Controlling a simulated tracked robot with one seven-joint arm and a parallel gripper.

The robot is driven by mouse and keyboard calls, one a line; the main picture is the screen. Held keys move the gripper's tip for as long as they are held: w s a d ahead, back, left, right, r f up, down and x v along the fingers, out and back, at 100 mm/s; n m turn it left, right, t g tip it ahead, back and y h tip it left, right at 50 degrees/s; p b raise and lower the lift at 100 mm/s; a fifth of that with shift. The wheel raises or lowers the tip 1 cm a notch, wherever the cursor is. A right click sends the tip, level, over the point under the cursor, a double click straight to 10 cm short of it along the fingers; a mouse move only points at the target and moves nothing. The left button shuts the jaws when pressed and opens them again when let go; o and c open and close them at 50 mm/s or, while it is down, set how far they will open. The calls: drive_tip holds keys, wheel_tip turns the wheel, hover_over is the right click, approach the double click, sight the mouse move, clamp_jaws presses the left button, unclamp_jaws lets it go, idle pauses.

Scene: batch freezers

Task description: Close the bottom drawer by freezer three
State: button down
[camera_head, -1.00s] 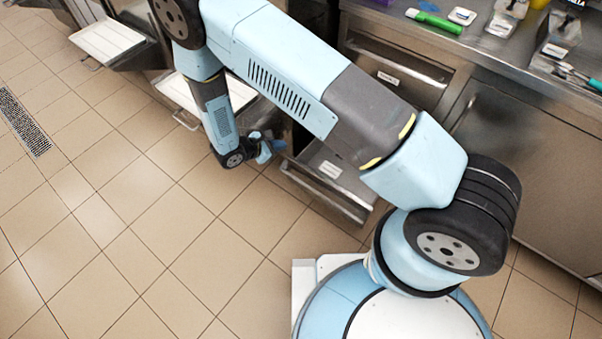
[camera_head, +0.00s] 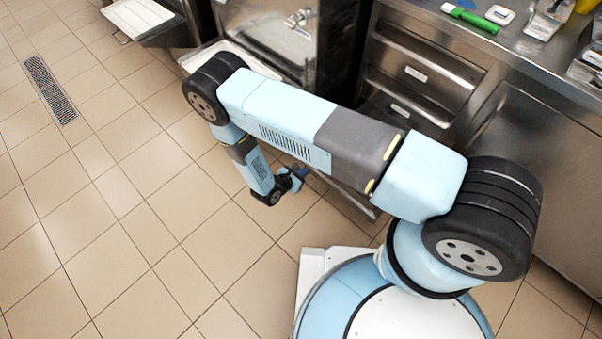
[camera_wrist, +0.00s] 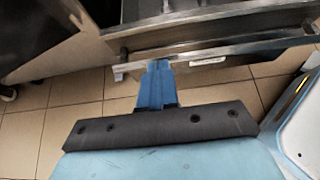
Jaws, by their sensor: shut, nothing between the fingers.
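The bottom drawer (camera_head: 352,197) stands pulled out from the steel counter. My arm hides most of it in the head view, and only its front edge shows. In the wrist view its front with a long bar handle (camera_wrist: 235,48) and a white label (camera_wrist: 207,61) runs across the upper part. My gripper (camera_head: 300,172) is low near the floor by the left end of the drawer front. In the wrist view its blue fingers (camera_wrist: 158,68) are shut and empty, with the tips at the drawer's bar. I cannot tell whether they touch it.
Closed drawers with labels (camera_head: 415,74) sit above in the counter (camera_head: 530,135). A steel machine (camera_head: 285,22) with a spout and a white tray (camera_head: 190,60) stand to the left, with another tray (camera_head: 138,17) beyond. The tiled floor (camera_head: 130,220) at left is clear.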

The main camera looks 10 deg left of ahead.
drive_tip(key=r+x, duration=0.1)
drive_tip(key=x, duration=0.8)
drive_tip(key=shift+w+d+r, duration=0.3)
drive_tip(key=shift+w+d, duration=0.1)
drive_tip(key=shift+w, duration=0.1)
drive_tip(key=shift+w, duration=0.1)
